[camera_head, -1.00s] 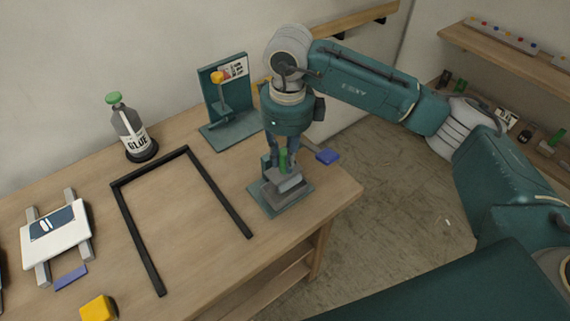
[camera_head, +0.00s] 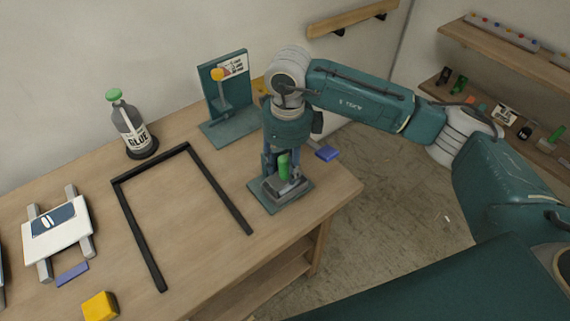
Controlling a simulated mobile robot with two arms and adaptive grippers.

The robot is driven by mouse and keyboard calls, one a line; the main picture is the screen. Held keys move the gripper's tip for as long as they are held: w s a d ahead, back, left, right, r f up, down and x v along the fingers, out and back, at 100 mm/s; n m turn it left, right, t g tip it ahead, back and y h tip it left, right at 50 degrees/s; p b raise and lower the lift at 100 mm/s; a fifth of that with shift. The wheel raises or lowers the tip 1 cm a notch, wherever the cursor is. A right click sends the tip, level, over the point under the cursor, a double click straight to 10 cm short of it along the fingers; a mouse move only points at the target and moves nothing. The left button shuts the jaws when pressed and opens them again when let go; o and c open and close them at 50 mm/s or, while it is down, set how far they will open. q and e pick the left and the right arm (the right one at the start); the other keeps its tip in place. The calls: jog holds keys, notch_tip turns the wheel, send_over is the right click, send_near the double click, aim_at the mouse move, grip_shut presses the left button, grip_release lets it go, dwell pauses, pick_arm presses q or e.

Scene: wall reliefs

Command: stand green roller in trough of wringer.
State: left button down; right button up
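The green roller (camera_head: 284,167) stands roughly upright at the wringer (camera_head: 291,188), a grey block with a trough on a teal base plate near the table's right corner. Its lower end meets the grey block, but I cannot tell if it is fully seated in the trough. My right gripper (camera_head: 281,158) points down from above, with its fingers around or just behind the roller. The fingers overlap the roller and wringer parts, so I cannot tell whether they grip it. My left gripper is out of view.
A teal stand (camera_head: 231,123) with a yellow knob and a glue bottle (camera_head: 131,130) are at the back. A black frame (camera_head: 222,194) lies mid-table. A blue block (camera_head: 327,153) lies behind the wringer. A white device (camera_head: 58,241) and yellow block (camera_head: 100,306) are at left.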

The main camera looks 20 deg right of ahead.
jog(key=shift+r, duration=0.55)
notch_tip(320, 180, up, 12)
jog(key=b, duration=0.2)
jog(key=shift+s+f, duration=0.2)
jog(key=shift+f, duration=0.05)
jog(key=shift+d, duration=0.1)
